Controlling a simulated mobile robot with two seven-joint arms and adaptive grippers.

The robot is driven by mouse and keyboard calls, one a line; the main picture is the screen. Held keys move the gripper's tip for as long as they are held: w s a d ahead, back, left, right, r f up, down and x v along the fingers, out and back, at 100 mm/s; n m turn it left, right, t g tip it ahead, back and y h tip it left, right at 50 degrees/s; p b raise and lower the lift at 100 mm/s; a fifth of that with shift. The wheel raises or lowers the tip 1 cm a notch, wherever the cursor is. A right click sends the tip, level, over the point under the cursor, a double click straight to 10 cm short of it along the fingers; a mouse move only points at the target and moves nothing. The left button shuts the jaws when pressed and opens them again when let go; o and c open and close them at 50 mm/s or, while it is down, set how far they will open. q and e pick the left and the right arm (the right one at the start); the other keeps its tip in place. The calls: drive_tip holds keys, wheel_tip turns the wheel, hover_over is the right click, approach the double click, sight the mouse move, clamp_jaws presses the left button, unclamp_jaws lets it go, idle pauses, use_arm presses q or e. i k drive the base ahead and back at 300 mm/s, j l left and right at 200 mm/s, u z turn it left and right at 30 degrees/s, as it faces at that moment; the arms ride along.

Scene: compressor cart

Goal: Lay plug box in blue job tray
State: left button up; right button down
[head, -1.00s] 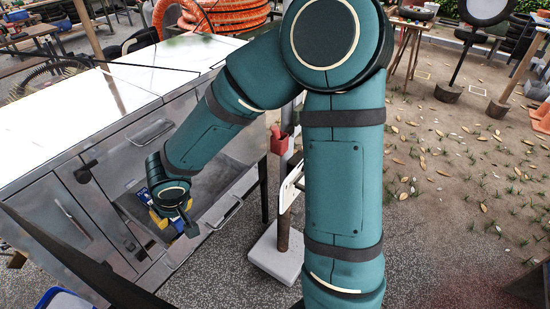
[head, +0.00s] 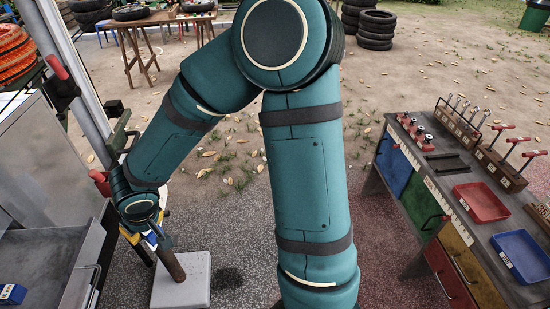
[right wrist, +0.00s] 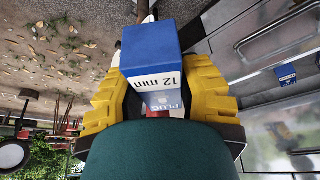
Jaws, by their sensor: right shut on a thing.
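The plug box (right wrist: 152,48) is blue and white, marked "PLUG 12 mm", and sits between the yellow fingers of my right gripper (right wrist: 158,95) in the right wrist view. In the head view my right gripper (head: 150,240) is at the lower left, beside the grey cart, and mostly hides the box. The blue job tray (head: 541,280) lies on the workbench at the right edge of the head view, well apart from the gripper. It looks empty. My left gripper is not in view.
A red tray (head: 481,203) lies beside the blue tray on the bench (head: 447,165), with tool racks behind. Another blue box (head: 12,293) is in the cart's open drawer. A post on a pale base (head: 183,283) stands close to my right gripper. Open floor lies between cart and bench.

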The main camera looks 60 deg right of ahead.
sight(517, 253)
drive_tip(key=z, duration=2.7)
drive_tip(key=i+l+z, duration=0.2)
drive_tip(key=z, duration=0.25)
drive_tip(key=i+l+z, duration=0.1)
drive_tip(key=i+z, duration=0.15)
drive_tip(key=z, duration=0.15)
drive_tip(key=i+l, duration=0.1)
drive_tip(key=i, duration=0.75)
